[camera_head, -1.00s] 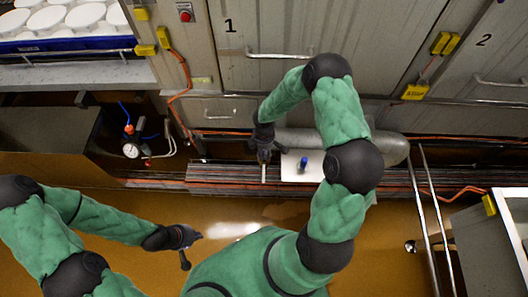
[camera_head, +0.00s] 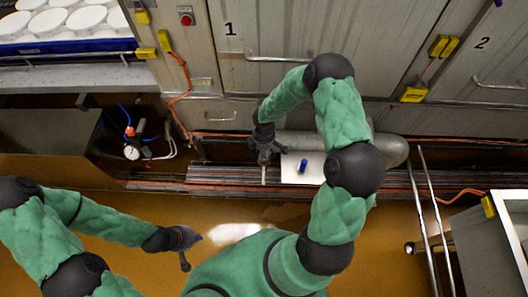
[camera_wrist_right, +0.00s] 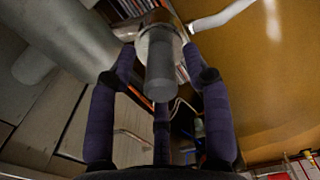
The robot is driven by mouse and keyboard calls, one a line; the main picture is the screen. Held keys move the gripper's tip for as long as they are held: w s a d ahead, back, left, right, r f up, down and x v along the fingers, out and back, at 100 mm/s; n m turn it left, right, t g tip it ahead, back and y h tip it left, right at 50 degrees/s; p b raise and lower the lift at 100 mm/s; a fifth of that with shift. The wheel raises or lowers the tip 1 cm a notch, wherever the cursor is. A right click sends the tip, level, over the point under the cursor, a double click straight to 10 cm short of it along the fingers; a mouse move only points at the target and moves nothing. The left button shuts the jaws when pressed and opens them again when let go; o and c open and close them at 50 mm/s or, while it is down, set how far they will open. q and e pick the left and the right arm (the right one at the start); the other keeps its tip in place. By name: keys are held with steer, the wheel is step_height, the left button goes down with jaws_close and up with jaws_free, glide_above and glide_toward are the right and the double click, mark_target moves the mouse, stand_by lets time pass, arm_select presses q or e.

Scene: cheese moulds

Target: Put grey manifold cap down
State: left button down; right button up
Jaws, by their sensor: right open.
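The grey manifold cap (camera_wrist_right: 160,75) is a dark grey cylinder in the right wrist view, standing against a pale round fitting (camera_wrist_right: 155,38). My right gripper (camera_wrist_right: 160,62) is open, with its purple fingers spread around the cap and gaps beside it. In the head view my right gripper (camera_head: 265,153) is over the left end of the metal pipe, above a pale upright stub (camera_head: 263,175); the cap itself is largely hidden there by the fingers. My left gripper (camera_head: 187,243) hangs low over the brown floor, away from the pipe; its finger opening is unclear.
A white plate with a blue handle (camera_head: 303,166) is right of the right gripper. The large grey pipe (camera_head: 393,150) runs along the wall. A pressure gauge (camera_head: 131,152) with hoses is at the left. Metal rails (camera_head: 432,215) stand at the right.

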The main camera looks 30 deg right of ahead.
step_height(320, 180, up, 10)
steer(key=p, duration=0.3)
steer(key=shift+r, duration=0.1)
steer(key=shift+a+r, duration=0.1)
steer(key=s+a+f+m+y, duration=0.2)
steer(key=s+a+f+m, duration=0.3)
steer(key=s+a+m, duration=0.2)
steer(key=s+a+f+m+y, duration=0.2)
steer(key=s+a+f+m, duration=0.3)
steer(key=s+a, duration=0.5)
steer(key=shift+a+f+m, duration=0.15)
steer(key=shift+a+m, duration=0.3)
steer(key=shift+m, duration=0.65)
